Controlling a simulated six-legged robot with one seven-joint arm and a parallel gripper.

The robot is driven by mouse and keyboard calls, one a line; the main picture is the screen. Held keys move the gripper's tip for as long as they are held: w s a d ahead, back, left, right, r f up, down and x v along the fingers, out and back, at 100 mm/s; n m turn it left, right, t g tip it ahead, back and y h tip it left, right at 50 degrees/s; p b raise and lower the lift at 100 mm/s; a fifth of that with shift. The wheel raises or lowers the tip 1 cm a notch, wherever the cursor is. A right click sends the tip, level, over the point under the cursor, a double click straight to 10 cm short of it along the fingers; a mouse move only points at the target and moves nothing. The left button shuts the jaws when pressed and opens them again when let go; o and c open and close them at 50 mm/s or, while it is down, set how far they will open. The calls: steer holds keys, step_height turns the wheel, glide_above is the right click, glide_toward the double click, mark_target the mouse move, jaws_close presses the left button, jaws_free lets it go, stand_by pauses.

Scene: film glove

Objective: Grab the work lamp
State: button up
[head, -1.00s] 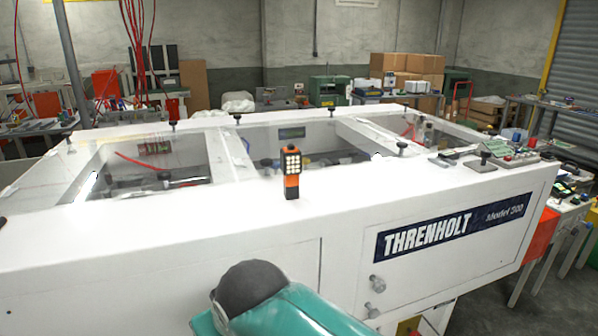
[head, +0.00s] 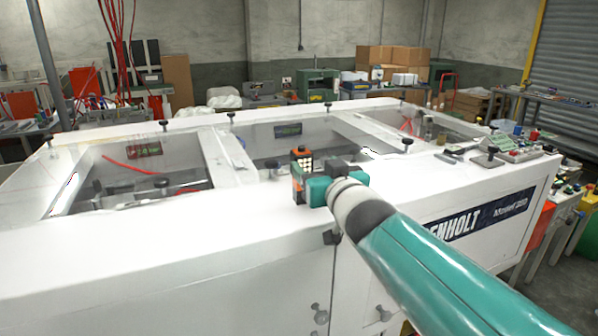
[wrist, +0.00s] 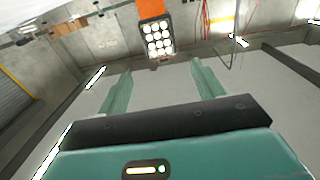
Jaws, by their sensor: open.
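The work lamp (head: 302,157), orange and black with a grid of bright round lights, stands upright on the white top of the machine near its front edge. My gripper (head: 310,186) is in front of it and hides much of its lower part in the head view. In the wrist view the lamp (wrist: 158,36) appears upside down, beyond and between the two open teal fingers of my gripper (wrist: 160,70). The gripper is empty. The head view does not show clearly whether a finger touches the lamp.
The white machine top (head: 130,235) has recessed openings behind the lamp, with several black knobs (head: 232,117) along the rims. A control panel (head: 520,148) and small parts lie at the right end. The front left of the top is clear.

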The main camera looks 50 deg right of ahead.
mark_target(299, 150)
steer(key=x, duration=0.5)
steer(key=shift+w, duration=0.15)
steer(key=shift+x, duration=2.7)
steer(key=shift+a+f, duration=0.15)
steer(key=shift+w, duration=0.1)
steer(key=c, duration=1.2)
